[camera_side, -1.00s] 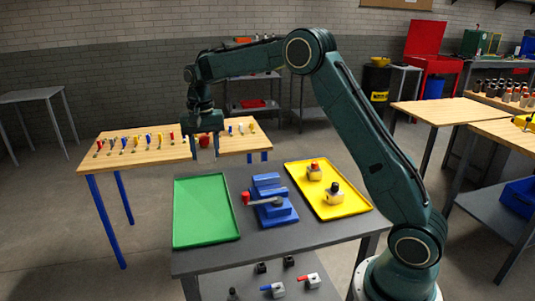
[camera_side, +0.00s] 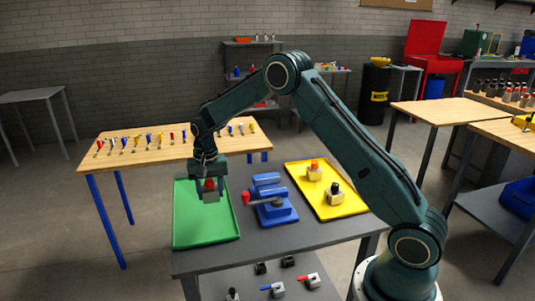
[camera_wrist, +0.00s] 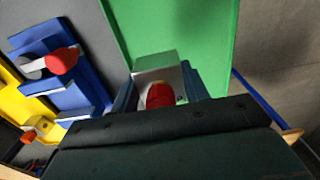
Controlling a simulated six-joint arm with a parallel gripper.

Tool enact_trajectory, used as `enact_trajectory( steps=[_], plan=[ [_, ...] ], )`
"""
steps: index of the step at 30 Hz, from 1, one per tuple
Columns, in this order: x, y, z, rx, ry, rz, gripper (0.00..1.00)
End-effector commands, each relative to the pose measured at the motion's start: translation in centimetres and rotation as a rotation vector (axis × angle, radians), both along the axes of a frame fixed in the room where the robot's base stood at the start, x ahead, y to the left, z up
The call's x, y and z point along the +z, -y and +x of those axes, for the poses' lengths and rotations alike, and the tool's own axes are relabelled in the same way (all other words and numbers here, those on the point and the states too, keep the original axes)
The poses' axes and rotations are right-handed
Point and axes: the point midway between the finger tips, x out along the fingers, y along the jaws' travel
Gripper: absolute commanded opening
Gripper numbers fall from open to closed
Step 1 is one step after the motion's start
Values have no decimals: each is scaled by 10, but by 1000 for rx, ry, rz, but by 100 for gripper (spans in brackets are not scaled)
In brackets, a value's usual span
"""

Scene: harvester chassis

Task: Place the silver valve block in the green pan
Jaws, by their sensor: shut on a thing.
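My gripper (camera_side: 209,187) is shut on a silver valve block (camera_side: 211,196) with a red knob on top. In the side view the block hangs over the green pan (camera_side: 205,230), near its far right part; I cannot tell whether it touches the pan floor. In the wrist view the block (camera_wrist: 158,68) sits between the two fingers, red knob toward the camera, with the green pan (camera_wrist: 215,35) behind it. The pan holds nothing else that I see.
A blue fixture (camera_side: 270,200) with a red-ended lever stands just right of the pan. A yellow tray (camera_side: 345,208) beyond it holds two blocks, one red-knobbed (camera_side: 314,171) and one black-knobbed (camera_side: 335,195). A wooden table (camera_side: 150,150) with several small tools stands behind.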

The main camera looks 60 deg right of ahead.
Motion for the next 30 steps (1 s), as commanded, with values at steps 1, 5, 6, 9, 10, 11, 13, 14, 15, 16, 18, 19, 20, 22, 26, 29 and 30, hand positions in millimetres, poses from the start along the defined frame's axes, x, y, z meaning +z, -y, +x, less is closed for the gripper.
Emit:
enact_trajectory(
  steps=[1, 5, 6, 9, 10, 11, 13, 14, 15, 16, 18, 19, 20, 22, 26, 29, 30],
  plan=[
    [-7, 0, 0, 0, -1, 0, 13],
    [-18, 0, 0, 0, 0, 0, 13],
    [-19, 0, 0, 0, 0, 0, 13],
    [-20, 0, 0, 0, 1, 0, 13],
    [-20, 0, 0, 0, 1, 0, 13],
    [-20, 0, 0, 0, 1, 0, 13],
    [-21, 0, 0, 0, 1, -1, 13],
    [-23, 0, 0, 0, 1, -1, 13],
    [-25, 0, 0, 0, 0, 0, 13],
    [-27, 0, 0, 0, 0, 0, 13],
    [-35, 0, 0, 0, -1, 0, 13],
    [-39, 0, -1, 0, -2, 1, 13],
    [-43, 0, 0, 0, -1, 0, 13],
    [-51, 0, 0, 0, -1, 0, 13],
    [-61, 0, 0, 0, 1, -1, 13],
    [-63, 0, 0, 0, 1, 0, 13],
    [-63, 0, 0, 0, 2, -1, 13]
  ],
)
